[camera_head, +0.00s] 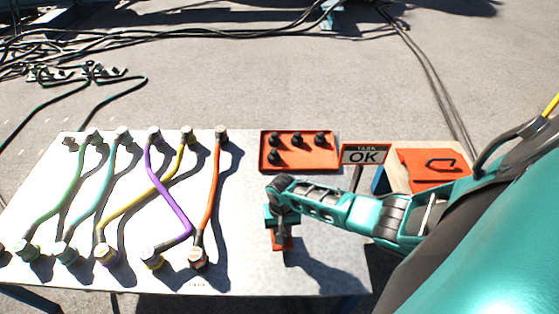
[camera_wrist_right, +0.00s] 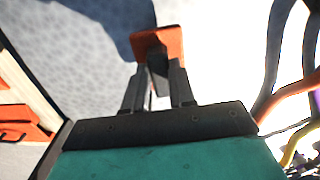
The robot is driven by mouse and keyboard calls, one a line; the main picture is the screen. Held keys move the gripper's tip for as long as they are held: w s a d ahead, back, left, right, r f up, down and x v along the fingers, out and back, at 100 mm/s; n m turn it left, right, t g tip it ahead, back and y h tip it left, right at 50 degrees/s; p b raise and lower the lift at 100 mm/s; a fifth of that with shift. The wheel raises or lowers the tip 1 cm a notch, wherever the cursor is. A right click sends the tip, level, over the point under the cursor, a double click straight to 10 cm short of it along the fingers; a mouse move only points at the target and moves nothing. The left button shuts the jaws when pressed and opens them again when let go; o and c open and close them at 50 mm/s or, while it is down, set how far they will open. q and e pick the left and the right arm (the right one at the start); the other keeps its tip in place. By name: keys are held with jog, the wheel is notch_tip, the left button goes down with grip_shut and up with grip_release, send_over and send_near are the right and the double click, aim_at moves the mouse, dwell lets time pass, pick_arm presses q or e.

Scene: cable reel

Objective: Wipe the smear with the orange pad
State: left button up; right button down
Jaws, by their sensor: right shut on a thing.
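My right gripper (camera_head: 282,228) is over the right part of the pale table (camera_head: 240,270), pointing down. It is shut on the orange pad (camera_head: 282,243), which shows below the fingers. In the right wrist view the pad (camera_wrist_right: 158,42) sits across the tips of both dark fingers (camera_wrist_right: 157,80). I cannot tell whether the pad touches the table top. I cannot make out any smear; the arm, the pad and dark shadow cover part of the table there. My left gripper is not in view.
Several coloured cables, such as the orange one (camera_head: 212,190), run between connectors on the left and middle of the table. An orange tray (camera_head: 265,163) with black knobs and a "TASK OK" sign (camera_head: 364,154) stand behind my arm. An orange case (camera_head: 420,160) is at the right.

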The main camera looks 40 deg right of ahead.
notch_tip(320, 180, up, 2)
jog(key=shift+r+p, duration=0.1)
jog(key=shift+p, duration=0.65)
jog(key=shift+r+p, duration=0.7)
jog(key=shift+p, duration=0.1)
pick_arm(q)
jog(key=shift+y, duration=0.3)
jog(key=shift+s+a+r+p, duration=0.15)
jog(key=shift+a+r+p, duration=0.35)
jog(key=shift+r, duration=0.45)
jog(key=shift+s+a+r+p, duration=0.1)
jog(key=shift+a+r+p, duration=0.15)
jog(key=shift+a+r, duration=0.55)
pick_arm(e)
jog(key=shift+r, duration=0.7)
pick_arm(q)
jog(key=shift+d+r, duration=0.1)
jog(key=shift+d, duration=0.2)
